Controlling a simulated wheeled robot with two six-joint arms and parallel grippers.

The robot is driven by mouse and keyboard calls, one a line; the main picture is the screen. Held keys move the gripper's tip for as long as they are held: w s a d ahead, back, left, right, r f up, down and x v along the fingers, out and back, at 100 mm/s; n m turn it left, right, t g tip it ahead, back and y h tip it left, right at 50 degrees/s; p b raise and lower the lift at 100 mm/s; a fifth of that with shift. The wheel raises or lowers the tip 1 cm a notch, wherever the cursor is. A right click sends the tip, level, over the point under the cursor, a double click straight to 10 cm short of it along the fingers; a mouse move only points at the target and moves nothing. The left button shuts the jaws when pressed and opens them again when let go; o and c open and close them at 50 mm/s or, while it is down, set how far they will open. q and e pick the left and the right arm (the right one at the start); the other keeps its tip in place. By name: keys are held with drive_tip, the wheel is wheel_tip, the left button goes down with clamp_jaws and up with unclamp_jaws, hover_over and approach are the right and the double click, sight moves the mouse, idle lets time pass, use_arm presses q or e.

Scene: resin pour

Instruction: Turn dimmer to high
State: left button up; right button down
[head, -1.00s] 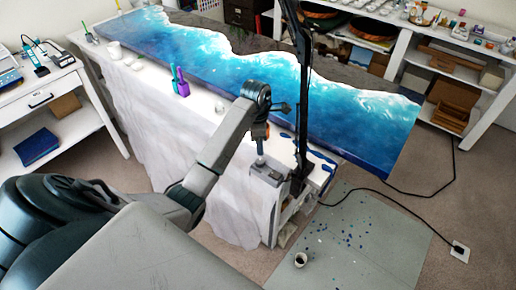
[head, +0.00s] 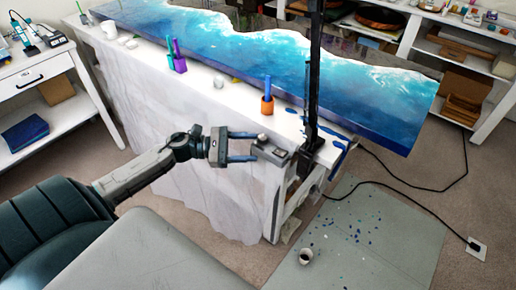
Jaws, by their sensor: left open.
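A small grey box with a knob on top, which looks like the dimmer (head: 272,152), sits at the near front edge of the covered table. My left gripper (head: 255,146) is level and open, with its two blue-grey fingers pointing right at the box's left end. The fingertips are very close to the box; I cannot tell whether they touch it. Nothing shows between the fingers. The knob's setting is too small to read. My right gripper is out of view.
A black upright post (head: 312,90) stands just right of the box. An orange cup (head: 267,104) with blue sticks stands behind it. A blue resin slab (head: 250,60) lies along the table. A small cup (head: 306,257) stands on the grey floor mat (head: 370,235).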

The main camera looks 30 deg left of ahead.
sight(258, 140)
use_arm(q)
drive_tip(key=a+f+n+t+y+b, duration=0.4)
drive_tip(key=a+f+n+t+y, duration=0.1)
drive_tip(key=a+n, duration=0.2)
drive_tip(key=shift+s+a+f+n+y+b, duration=0.15)
drive_tip(key=shift+a+f+n+y+b, duration=0.2)
drive_tip(key=shift+n, duration=0.35)
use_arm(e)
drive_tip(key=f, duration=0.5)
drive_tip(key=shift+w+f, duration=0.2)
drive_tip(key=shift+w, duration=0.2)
